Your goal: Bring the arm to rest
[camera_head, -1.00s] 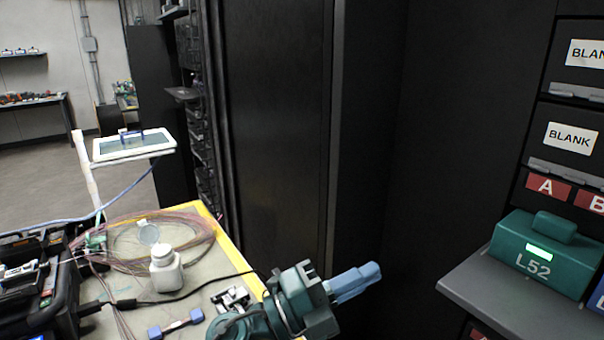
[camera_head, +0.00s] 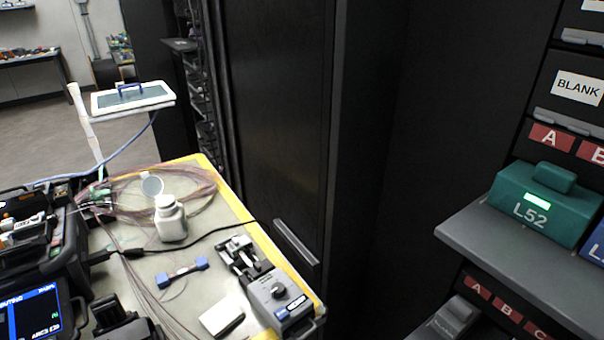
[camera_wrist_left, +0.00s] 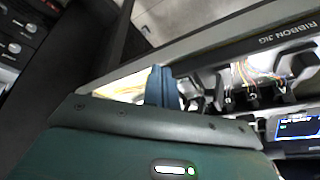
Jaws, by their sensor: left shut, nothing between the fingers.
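My left gripper (camera_wrist_left: 160,88) shows in the left wrist view as blue fingers beyond the dark green wrist housing. The fingers are shut together with nothing held between them. They are over or near a bench area with dark tools and a panel lettered RIBBON JIG (camera_wrist_left: 288,32); the exact height cannot be told. Neither gripper is in the head view.
In the head view, a yellow-edged bench (camera_head: 245,212) holds a white bottle (camera_head: 170,222), a blue-ended tool (camera_head: 182,271) and a grey device with a knob (camera_head: 280,297). A dark cabinet (camera_head: 275,120) stands behind. A green L52 box (camera_head: 545,205) sits on a shelf at right.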

